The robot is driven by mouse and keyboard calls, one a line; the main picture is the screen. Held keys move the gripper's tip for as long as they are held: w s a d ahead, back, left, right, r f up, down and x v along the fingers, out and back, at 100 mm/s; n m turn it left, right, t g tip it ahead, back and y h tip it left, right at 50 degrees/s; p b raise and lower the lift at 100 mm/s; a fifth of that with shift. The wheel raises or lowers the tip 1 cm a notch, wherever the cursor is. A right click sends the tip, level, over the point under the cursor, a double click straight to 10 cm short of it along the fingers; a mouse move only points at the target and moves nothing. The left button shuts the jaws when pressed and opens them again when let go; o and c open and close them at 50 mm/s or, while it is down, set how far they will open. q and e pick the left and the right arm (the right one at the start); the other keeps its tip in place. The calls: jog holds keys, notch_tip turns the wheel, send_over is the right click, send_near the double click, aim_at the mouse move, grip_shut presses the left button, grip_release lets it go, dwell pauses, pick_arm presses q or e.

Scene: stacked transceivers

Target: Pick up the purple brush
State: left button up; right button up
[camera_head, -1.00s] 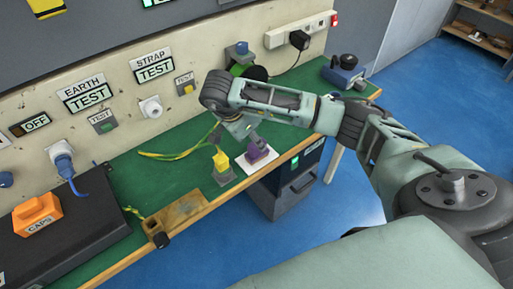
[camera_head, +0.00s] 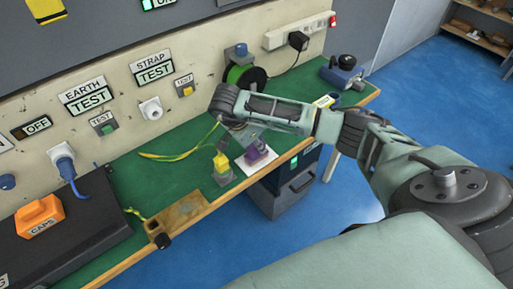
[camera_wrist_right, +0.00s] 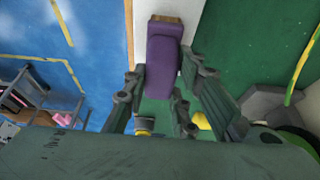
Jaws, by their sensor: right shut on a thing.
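The purple brush (camera_head: 260,156) is at the white card (camera_head: 244,167) near the front edge of the green bench. I cannot tell whether it touches the card. My right gripper (camera_head: 250,139) is over the brush, its fingers partly hidden by the arm. In the right wrist view the fingers (camera_wrist_right: 161,80) are shut on the purple brush (camera_wrist_right: 162,55), one on each side. My left gripper is not in view.
A brown wooden block (camera_head: 178,217) lies at the bench edge to the left. An orange CAPS box (camera_head: 38,215) sits on a black case. A yellow-green cable (camera_head: 180,154) lies behind the brushes. A blue device (camera_head: 343,75) stands far right.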

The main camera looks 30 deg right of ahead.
grip_shut()
jog(key=shift+r, duration=0.1)
jog(key=shift+w+r, duration=0.1)
jog(key=shift+r, duration=0.1)
jog(key=r, duration=0.1)
jog(key=r+b, duration=0.1)
jog(key=r, duration=0.1)
jog(key=shift+s+d+r+b, duration=0.2)
jog(key=shift+d+r+b, duration=0.15)
jog(key=shift+b, duration=0.05)
jog(key=s+d+r+b, duration=0.2)
jog(key=s+d+r, duration=0.4)
jog(key=s+d, duration=0.1)
jog(key=shift+s+d+r, duration=0.35)
jog(key=shift+s, duration=0.15)
